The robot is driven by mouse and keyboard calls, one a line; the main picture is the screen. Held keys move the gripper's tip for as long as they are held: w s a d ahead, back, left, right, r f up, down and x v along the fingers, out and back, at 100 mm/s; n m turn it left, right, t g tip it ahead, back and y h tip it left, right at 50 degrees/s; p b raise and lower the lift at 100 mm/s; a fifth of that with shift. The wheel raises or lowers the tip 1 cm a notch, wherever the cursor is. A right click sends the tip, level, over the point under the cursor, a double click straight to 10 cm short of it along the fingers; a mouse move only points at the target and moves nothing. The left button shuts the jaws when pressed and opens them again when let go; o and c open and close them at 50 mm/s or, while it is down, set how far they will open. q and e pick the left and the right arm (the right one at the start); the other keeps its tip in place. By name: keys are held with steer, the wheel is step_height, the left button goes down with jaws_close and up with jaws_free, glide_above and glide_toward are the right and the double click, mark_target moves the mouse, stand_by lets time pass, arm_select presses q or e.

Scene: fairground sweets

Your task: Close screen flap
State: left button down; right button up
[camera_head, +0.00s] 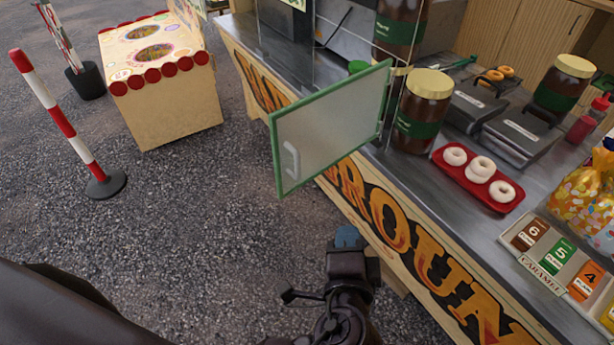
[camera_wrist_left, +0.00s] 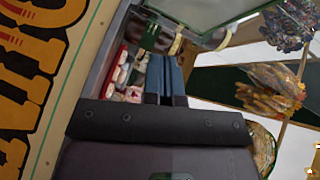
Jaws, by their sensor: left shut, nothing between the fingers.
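The screen flap (camera_head: 335,125) is a translucent panel in a green frame with a white handle (camera_head: 292,160). It stands open, swung out past the counter's front edge, with its hinged side by the large brown jar. In the left wrist view, a pale panel with a green edge (camera_wrist_left: 205,12), which looks like the flap, shows at the top. My left gripper (camera_head: 347,238) is shut and empty. It is below and to the right of the flap in the head view, in front of the counter and apart from the flap. Its blue fingers (camera_wrist_left: 166,76) show in the left wrist view. My right gripper is not in view.
A brown jar (camera_head: 423,112) stands close to the hinge. A red tray (camera_head: 451,176) of white doughnuts and a caramel price rack (camera_head: 540,262) lie along the counter. A striped post (camera_head: 62,115) and a game box (camera_head: 175,110) stand at left. The gravel between is clear.

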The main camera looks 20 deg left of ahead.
arm_select(q)
step_height(320, 180, up, 4)
steer(key=s+a+f+y, duration=0.1)
steer(key=s+y, duration=0.1)
steer(key=y, duration=0.2)
steer(key=w+a, duration=0.9)
steer(key=shift+w+r, duration=0.3)
steer(key=shift+r, duration=0.05)
steer(key=shift+a, duration=0.15)
